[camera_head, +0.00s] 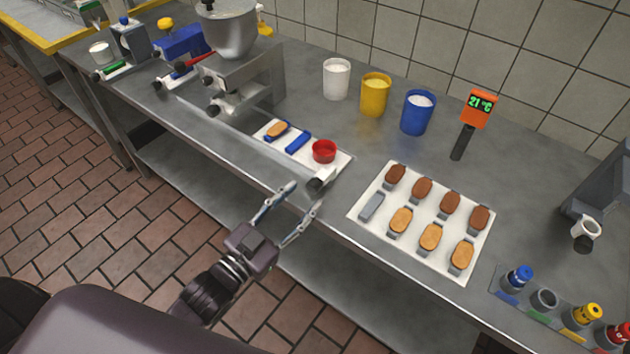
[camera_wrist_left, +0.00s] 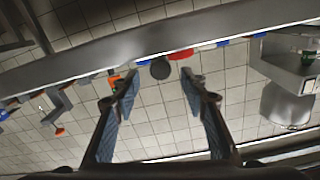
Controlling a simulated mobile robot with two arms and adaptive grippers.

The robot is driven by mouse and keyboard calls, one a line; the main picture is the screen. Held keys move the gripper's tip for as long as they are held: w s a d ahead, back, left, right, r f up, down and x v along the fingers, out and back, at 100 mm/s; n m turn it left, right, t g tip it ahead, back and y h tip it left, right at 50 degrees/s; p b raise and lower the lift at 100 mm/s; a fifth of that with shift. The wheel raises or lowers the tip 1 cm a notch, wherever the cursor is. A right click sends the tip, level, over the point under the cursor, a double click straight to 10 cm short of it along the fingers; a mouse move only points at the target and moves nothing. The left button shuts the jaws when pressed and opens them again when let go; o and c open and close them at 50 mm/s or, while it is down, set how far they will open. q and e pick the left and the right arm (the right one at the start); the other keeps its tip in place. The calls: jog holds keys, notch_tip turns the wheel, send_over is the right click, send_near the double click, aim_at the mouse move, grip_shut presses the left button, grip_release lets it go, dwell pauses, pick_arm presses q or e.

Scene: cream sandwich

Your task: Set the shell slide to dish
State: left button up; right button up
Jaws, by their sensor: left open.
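A small white board (camera_head: 342,160) lies at the table's front edge. It bears a tan shell (camera_head: 277,130) on a blue holder, an empty blue holder (camera_head: 298,142) and a red dish (camera_head: 324,151). A pale block with a dark round knob (camera_head: 316,184) sticks out at the board's front corner. I cannot tell for sure whether this is the shell slide. My left gripper (camera_head: 303,196) is open and empty, just in front of the knob and apart from it. In the left wrist view the knob (camera_wrist_left: 160,69) shows beyond the gap between the fingertips (camera_wrist_left: 162,90), with the red dish (camera_wrist_left: 182,54) behind it.
A white tray (camera_head: 360,214) with several brown and tan shells lies to the right. White (camera_head: 336,78), yellow (camera_head: 375,94) and blue (camera_head: 417,112) cups stand behind. A mixer (camera_head: 240,80) stands at left. A thermometer (camera_head: 478,108) stands behind the tray.

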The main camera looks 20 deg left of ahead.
aim_at(311, 189)
pick_arm(q)
jog(key=shift+p+x, duration=0.35)
jog(key=shift+x, duration=2.45)
grip_shut()
